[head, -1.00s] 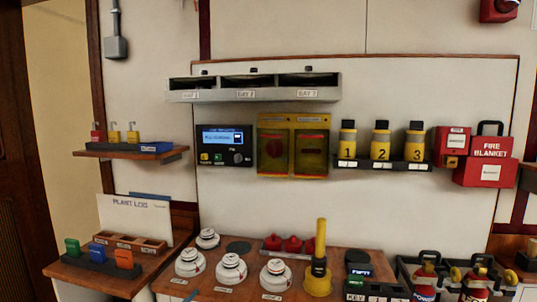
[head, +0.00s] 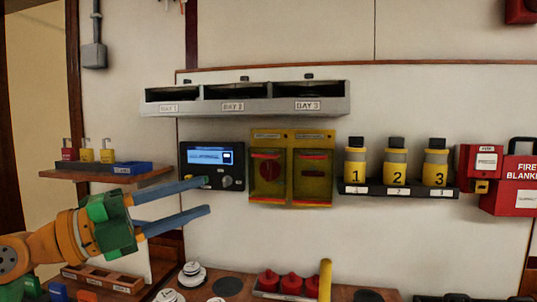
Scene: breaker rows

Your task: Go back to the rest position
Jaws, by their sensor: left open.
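My left gripper (head: 207,196) comes in from the left with its two long blue fingers spread apart and nothing between them. Its upper fingertip overlaps the lower left of the black control panel (head: 212,166) with a lit blue screen; I cannot tell whether it touches. The lower fingertip lies in front of the white wall below the panel. My right gripper is not in view.
Right of the panel are two yellow covered switch boxes (head: 291,168). A grey bay shelf (head: 245,106) hangs above. Numbered bottles (head: 397,164) stand on a rack at right. A wooden shelf (head: 75,175) with padlocks is at left. Detectors and red items fill the counter below.

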